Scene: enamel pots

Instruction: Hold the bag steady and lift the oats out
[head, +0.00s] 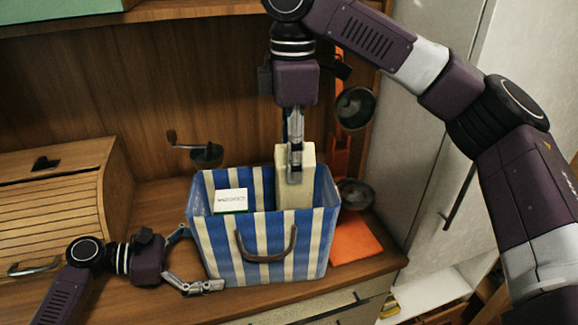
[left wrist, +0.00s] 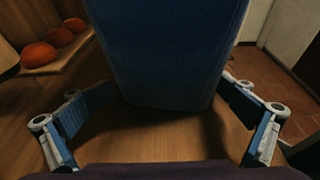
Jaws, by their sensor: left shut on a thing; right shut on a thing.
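The blue and cream striped bag (head: 262,250) stands upright on the wooden counter, its brown handle facing front. My left gripper (head: 197,262) is at its lower left end, one finger on the front side and one behind. In the left wrist view the bag's blue end (left wrist: 170,50) is between the spread fingers. A cream carton (head: 307,190), likely the oats, stands partly out of the bag's right half; its lower part is hidden. My right gripper (head: 294,170) comes from above and is shut on its top. A white box with small print (head: 231,200) is in the bag's left half.
A roll-top wooden bread box (head: 60,200) is at left. A hand grinder (head: 206,155) stands behind the bag. An orange rack with dark round pans (head: 355,108) is behind right, and an orange mat (head: 355,241) lies right. A pale cabinet (head: 425,120) bounds the right side.

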